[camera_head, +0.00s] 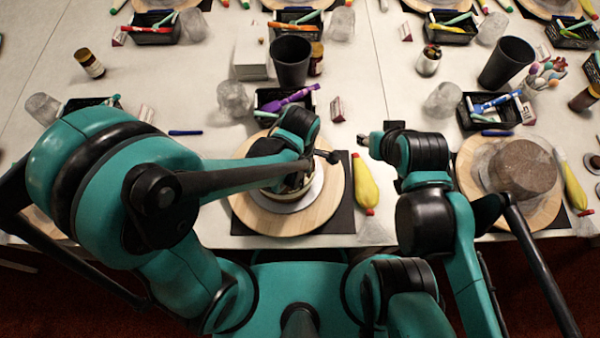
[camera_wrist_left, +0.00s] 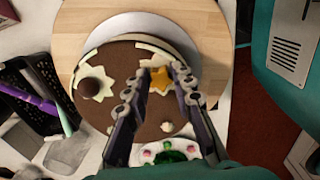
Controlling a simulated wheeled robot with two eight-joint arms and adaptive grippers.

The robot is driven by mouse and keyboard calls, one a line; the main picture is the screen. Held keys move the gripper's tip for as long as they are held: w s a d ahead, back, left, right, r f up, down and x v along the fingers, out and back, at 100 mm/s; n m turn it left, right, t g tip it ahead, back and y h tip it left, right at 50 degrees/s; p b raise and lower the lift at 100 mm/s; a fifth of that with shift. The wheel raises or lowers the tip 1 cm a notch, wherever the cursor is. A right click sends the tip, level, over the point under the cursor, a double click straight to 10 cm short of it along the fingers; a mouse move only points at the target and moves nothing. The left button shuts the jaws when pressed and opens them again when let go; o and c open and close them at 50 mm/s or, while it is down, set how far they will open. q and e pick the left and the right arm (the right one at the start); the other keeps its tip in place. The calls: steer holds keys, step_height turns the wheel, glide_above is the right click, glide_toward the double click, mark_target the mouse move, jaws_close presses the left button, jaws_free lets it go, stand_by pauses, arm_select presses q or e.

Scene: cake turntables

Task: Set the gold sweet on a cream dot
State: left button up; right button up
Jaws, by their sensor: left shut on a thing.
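The gold star-shaped sweet (camera_wrist_left: 160,80) is between the fingertips of my left gripper (camera_wrist_left: 160,76), which is shut on it. It is over the brown top of a round cake (camera_wrist_left: 150,110), above or against a pale cream shape partly hidden by the fingers; I cannot tell whether they touch. A pale cream star (camera_wrist_left: 97,78) with a dark ball on it is to the left. In the head view the arm covers most of the cake and the left fingertips. My right gripper (camera_head: 363,141) is beside the turntable, apart from the cake.
The cake stands on a light plate on a wooden turntable (camera_head: 250,210). A yellow piping bag (camera_head: 364,185) lies to its right. A black tray (camera_head: 270,97) with a purple tool and a dark cup (camera_head: 290,62) stand behind. Another cake (camera_head: 524,168) stands at the right.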

arm_select(q)
steer(key=shift+f, duration=0.2)
steer(key=o, duration=0.7)
steer(key=shift+o, duration=0.2)
steer(key=shift+r, duration=0.1)
